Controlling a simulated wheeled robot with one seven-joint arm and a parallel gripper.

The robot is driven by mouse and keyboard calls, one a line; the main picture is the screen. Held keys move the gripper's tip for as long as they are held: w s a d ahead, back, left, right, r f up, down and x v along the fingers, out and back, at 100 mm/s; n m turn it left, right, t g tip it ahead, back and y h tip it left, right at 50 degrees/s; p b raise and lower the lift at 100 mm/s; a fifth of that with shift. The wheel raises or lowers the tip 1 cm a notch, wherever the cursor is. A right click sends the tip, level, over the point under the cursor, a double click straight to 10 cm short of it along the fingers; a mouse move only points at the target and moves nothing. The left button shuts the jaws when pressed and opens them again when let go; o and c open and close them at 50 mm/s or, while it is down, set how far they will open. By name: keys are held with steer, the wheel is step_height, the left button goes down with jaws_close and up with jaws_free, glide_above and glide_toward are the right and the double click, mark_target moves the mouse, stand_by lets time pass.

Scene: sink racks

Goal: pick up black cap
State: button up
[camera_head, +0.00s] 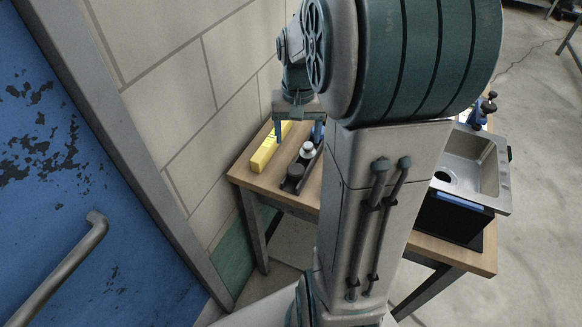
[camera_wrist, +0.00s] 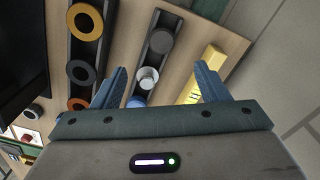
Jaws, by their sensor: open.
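The black cap (camera_wrist: 160,41) is a dark round piece at the far end of a narrow dark rack (camera_wrist: 160,18) in the wrist view. In the head view the black cap (camera_head: 293,178) sits at the near end of the rack, by the table edge. My gripper (camera_wrist: 162,80) is open and empty above the rack. Its fingers spread to either side of the rack, nearer the white cap than the black one. In the head view my gripper (camera_head: 298,130) hangs behind the black cap, and my arm hides part of the rack.
A white cap (camera_wrist: 147,78) and a blue piece (camera_wrist: 137,101) share the rack. A yellow box (camera_head: 266,150) lies close beside it, near the wall. A second rack with orange (camera_wrist: 85,20) and black rings stands to the left in the wrist view. A sink (camera_head: 470,160) is at right.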

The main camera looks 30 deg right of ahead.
glide_above(296, 168)
steer(key=f, duration=0.6)
steer(key=shift+s+a+f, duration=0.1)
steer(key=shift+s+f, duration=0.15)
steer(key=shift+s, duration=0.15)
steer(key=shift+w+f, duration=0.2)
steer(key=shift+f, duration=1.15)
steer(key=shift+w+f, duration=0.2)
steer(key=shift+f, duration=1.15)
steer(key=c, duration=1.1)
